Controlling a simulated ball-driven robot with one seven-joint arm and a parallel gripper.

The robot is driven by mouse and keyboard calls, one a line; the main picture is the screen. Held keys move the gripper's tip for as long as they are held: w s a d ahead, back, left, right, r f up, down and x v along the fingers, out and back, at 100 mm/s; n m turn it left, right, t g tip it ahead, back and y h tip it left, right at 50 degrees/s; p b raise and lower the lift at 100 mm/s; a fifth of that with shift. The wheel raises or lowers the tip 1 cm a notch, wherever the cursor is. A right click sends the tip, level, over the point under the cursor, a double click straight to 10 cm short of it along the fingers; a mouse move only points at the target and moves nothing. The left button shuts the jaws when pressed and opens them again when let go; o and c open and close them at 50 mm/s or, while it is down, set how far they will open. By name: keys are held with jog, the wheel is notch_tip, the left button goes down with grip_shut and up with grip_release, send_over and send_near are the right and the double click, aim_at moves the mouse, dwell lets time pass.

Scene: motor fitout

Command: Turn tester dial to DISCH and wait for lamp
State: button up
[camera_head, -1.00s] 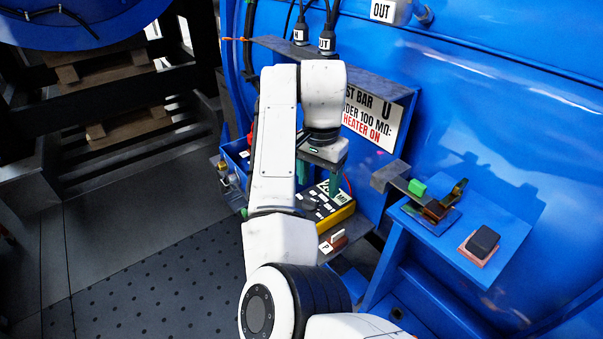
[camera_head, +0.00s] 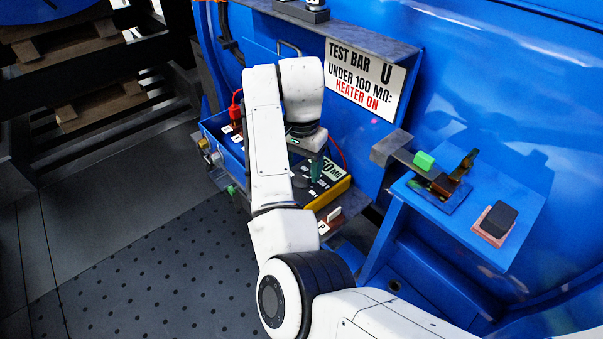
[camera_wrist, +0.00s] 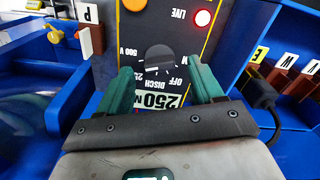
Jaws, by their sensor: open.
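The tester (camera_head: 341,189) is a dark-faced box with a yellow edge on a shelf. In the wrist view its panel appears upside down, with a round dark dial (camera_wrist: 158,57) among the markings OFF, DISCH, 500 V and others. I cannot tell which marking the dial points to. A red lamp (camera_wrist: 202,18) beside the word LIVE looks bright, and an orange round part (camera_wrist: 133,4) is at the top edge.
A blue tray (camera_head: 214,126) with a red plug is left of the tester. A wooden block marked P (camera_head: 330,221) sits near it. A blue side shelf (camera_head: 520,195) holds a clamp with a green block. The TEST BAR sign (camera_head: 365,80) hangs behind.

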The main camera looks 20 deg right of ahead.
jog(key=shift+f, duration=1)
jog(key=c, duration=1.1)
